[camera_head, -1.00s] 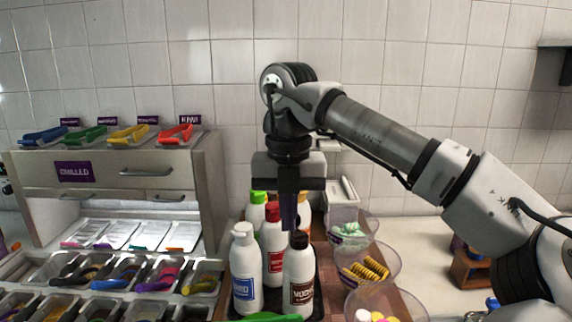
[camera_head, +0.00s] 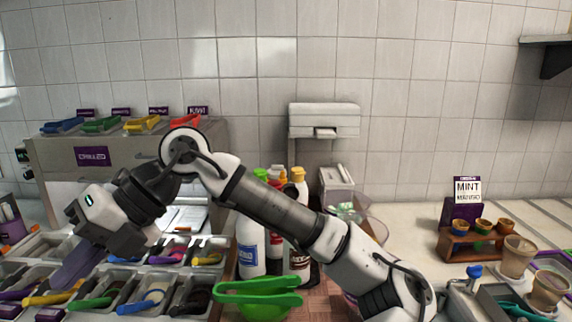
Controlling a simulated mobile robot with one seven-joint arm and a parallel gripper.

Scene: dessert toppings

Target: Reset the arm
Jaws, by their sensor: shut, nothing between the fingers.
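My gripper (camera_head: 72,268) is at the left of the head view, tilted down and to the left, with its fingers over the topping trays (camera_head: 180,290). The fingers are shut together and hold nothing. My arm reaches in from the lower right, folds at the joint near the middle left, and covers part of the chilled cabinet and the bottles.
A chilled cabinet (camera_head: 60,165) with coloured tongs on top stands behind my gripper. Several sauce bottles (camera_head: 249,245) stand behind my arm, with green tongs (camera_head: 258,295) in front. A wooden cup rack (camera_head: 470,245) and a mint sign (camera_head: 466,192) are at the right.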

